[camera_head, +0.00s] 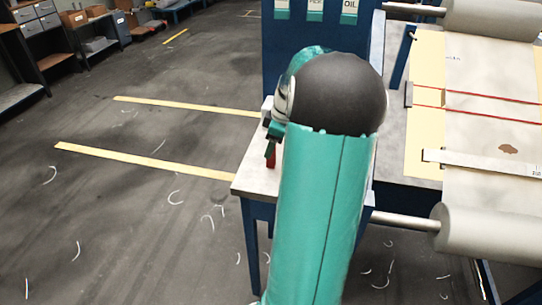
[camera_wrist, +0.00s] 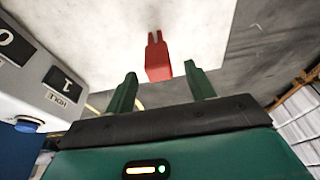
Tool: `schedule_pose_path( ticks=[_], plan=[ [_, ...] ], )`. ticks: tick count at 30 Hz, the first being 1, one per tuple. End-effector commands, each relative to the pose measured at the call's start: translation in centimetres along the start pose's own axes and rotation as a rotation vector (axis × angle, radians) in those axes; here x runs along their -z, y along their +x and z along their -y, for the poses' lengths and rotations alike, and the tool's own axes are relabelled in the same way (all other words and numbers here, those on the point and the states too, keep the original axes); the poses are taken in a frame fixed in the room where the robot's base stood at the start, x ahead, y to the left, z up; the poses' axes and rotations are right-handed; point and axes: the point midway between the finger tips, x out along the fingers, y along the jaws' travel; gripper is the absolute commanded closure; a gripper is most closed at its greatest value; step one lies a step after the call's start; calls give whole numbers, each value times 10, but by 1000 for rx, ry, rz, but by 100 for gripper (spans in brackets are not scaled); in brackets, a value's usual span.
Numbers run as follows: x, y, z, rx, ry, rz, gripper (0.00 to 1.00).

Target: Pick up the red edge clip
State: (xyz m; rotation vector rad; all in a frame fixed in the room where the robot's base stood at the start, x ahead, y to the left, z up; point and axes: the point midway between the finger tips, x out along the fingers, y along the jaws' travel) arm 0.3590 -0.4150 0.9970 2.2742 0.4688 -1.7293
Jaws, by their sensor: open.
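The red edge clip (camera_wrist: 158,60) is in the wrist view, on a pale tabletop (camera_wrist: 100,25), with its two narrow prongs pointing up in the picture. My gripper (camera_wrist: 160,84) is open, its two green fingers apart. The clip appears just beyond the fingertips, between them in the picture, and nothing is held. In the head view, a small red part (camera_head: 270,160) shows at the table's left edge below my gripper's green finger (camera_head: 275,131). My arm hides most of that tabletop there.
A grey box (camera_wrist: 30,75) with number labels and a blue button stands close left of my gripper. In the head view, a machine with rollers (camera_head: 490,20) and a cloth with red lines (camera_head: 490,115) is at the right. Open floor (camera_head: 120,220) lies left.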

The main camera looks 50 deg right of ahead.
Motion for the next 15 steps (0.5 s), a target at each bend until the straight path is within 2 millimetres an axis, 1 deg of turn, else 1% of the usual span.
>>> schedule_pose_path(
  ticks=[1,6,9,15],
  plan=[
    [-2,10,0,5,2,0,45],
    [-2,33,0,4,1,-1,45],
    [-2,38,0,1,1,0,45],
    [-2,39,0,0,1,0,45]
  ],
)
